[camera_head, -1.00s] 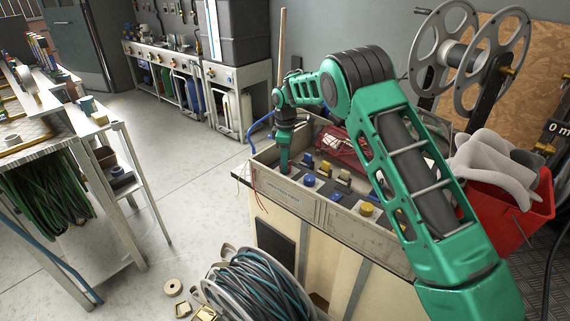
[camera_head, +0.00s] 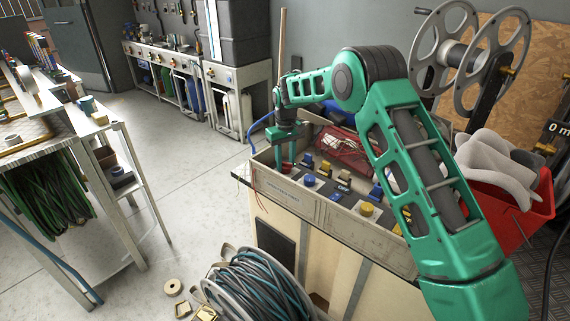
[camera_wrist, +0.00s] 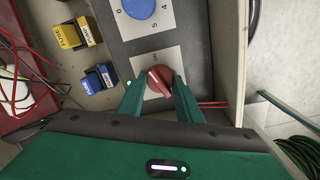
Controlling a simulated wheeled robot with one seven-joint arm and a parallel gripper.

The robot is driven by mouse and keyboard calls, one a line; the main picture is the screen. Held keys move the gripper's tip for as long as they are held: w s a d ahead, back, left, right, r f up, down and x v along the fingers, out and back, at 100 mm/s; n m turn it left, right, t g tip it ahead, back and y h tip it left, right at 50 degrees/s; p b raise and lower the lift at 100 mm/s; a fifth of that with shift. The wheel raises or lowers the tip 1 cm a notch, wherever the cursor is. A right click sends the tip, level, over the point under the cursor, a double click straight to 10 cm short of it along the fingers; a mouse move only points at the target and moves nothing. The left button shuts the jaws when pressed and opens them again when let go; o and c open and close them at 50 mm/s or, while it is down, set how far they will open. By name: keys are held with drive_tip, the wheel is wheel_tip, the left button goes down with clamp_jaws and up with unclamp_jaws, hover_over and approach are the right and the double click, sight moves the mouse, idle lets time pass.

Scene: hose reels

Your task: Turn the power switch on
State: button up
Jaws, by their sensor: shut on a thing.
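The power switch, a red rotary knob (camera_wrist: 160,77) on a pale square plate, shows in the wrist view near the panel's edge. Small lettering above it seems to read ON. The knob sits at a slant. My gripper (camera_wrist: 161,84) has its green fingertips on either side of the knob, shut on it. In the head view my gripper (camera_head: 287,163) points straight down at the left end of the control panel (camera_head: 318,205). The knob is mostly hidden there by the fingers.
A blue dial (camera_wrist: 139,6) sits beside the switch, with yellow (camera_wrist: 70,36) and blue (camera_wrist: 97,79) fuse blocks nearby. Red wires hang at the panel's left end. A hose reel (camera_head: 258,285) stands in front. Open floor lies to the left.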

drive_tip(key=shift+w+r+m, duration=0.15)
drive_tip(key=shift+m, duration=1)
drive_tip(key=shift+w+r+m, duration=0.1)
drive_tip(key=shift+m, duration=1.05)
drive_tip(key=o, duration=0.8)
drive_tip(key=shift+o, duration=1.2)
drive_tip(key=shift+s+f, duration=0.1)
drive_tip(key=shift+f, duration=0.05)
wheel_tip(320, 180, up, 11)
drive_tip(key=shift+f, duration=0.15)
